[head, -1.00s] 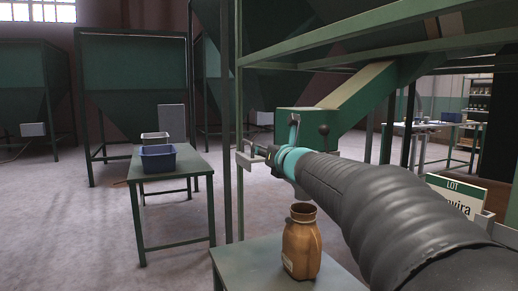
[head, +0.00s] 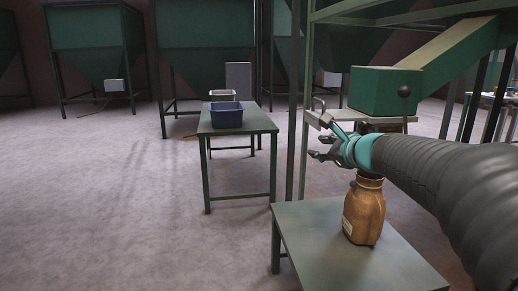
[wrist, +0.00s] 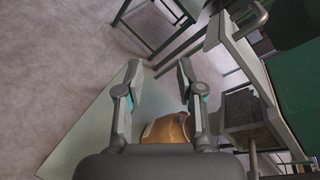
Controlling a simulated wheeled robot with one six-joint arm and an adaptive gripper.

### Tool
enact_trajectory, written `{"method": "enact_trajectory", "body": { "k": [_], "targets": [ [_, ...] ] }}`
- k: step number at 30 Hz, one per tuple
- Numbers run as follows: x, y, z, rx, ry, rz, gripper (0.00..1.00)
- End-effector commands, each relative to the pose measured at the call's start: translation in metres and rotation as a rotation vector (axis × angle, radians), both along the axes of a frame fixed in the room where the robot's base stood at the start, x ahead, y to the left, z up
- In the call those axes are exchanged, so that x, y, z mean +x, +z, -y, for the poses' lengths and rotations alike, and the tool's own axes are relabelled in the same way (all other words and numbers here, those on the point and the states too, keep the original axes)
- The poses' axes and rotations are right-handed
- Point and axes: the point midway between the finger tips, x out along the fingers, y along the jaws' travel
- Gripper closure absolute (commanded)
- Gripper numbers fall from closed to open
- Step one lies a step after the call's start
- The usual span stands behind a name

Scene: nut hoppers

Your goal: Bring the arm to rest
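My gripper (head: 325,140) is at the end of my black-sleeved arm, to the right in the head view, just left of and below the green chute box. In the wrist view my gripper (wrist: 158,75) has its two fingers spread apart with nothing between the tips. A brown paper bag (head: 364,212) stands upright on the near green table (head: 305,225), below my wrist in the head view. The bag's top also shows between the finger bases in the wrist view (wrist: 165,130). My wrist hides part of the bag's rim in the head view.
The green chute box (head: 385,92) with a lever and a metal bracket is close beside my gripper. A farther table (head: 238,122) holds a blue bin (head: 226,115) and a pale bin (head: 222,95). Green hoppers (head: 97,38) stand behind. The floor at left is clear.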

Motion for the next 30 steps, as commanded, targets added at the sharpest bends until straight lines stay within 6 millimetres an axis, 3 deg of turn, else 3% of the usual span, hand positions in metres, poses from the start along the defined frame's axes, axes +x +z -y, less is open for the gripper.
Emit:
{"method": "enact_trajectory", "body": {
  "k": [3, 9, 14, 18, 24, 30],
  "targets": [
    [-0.036, -0.038, -0.019, -0.315, 0.169, -0.017, 0.63],
    [-0.112, -0.1, -0.038, -0.806, 0.501, -0.037, 0.63],
    [-0.181, -0.145, -0.038, -1.158, 0.791, -0.049, 0.63],
    [-0.243, -0.176, -0.026, -1.435, 1.043, -0.064, 0.63],
    [-0.318, -0.202, -0.002, -1.737, 1.287, -0.103, 0.63],
    [-0.341, -0.196, -0.005, -1.834, 1.282, -0.057, 0.63]
  ]
}}
